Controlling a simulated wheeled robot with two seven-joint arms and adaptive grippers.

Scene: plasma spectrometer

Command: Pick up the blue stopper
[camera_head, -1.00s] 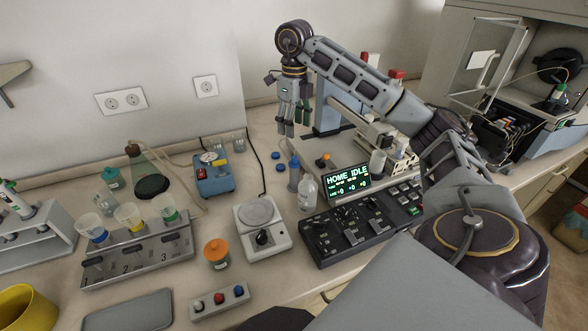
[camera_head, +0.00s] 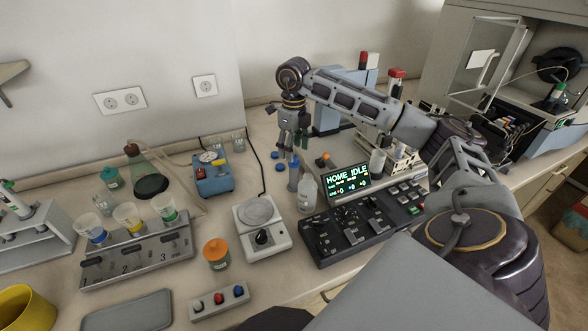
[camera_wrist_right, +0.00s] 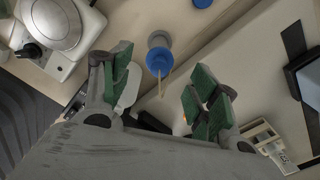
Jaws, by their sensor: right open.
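My right gripper (camera_head: 290,152) hangs fingers down just above this vessel, open and empty, with no visible contact. My left gripper is not in view.
A clear bottle (camera_head: 307,194) stands close in front, beside the control panel (camera_head: 365,224) and its display (camera_head: 348,181). A hotplate (camera_head: 262,228) sits front left. The instrument with red-capped parts (camera_head: 396,73) is to the right.

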